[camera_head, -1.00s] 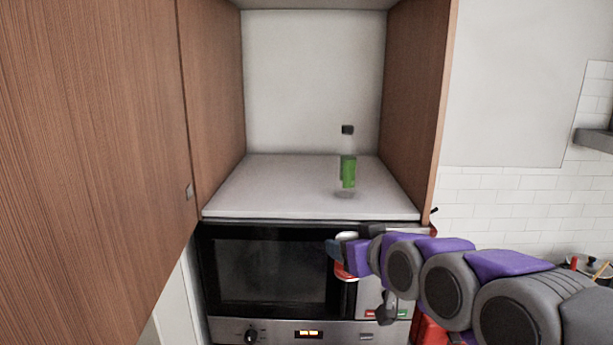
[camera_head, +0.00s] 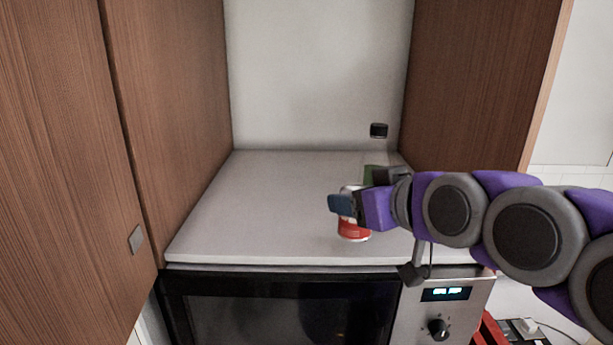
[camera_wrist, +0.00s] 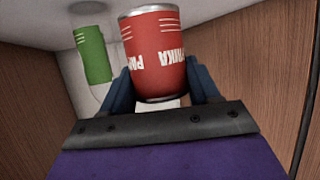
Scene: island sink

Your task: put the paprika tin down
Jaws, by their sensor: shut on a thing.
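The paprika tin (camera_head: 354,231) is a red can with a silver rim. It is over the white surface of the niche, and I cannot tell whether its base touches it. In the wrist view the tin (camera_wrist: 155,52) shows white lettering upside down, between the two blue fingers. My gripper (camera_head: 345,204) is shut on the tin, and it also shows in the wrist view (camera_wrist: 162,86). The fingers and wrist hide the tin's upper part in the head view.
A clear bottle with a green label (camera_wrist: 93,55) stands behind the gripper; in the head view its dark cap (camera_head: 379,130) shows above my arm. Wooden walls close both sides. The white surface (camera_head: 255,205) is clear on the left. A microwave (camera_head: 285,305) is below.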

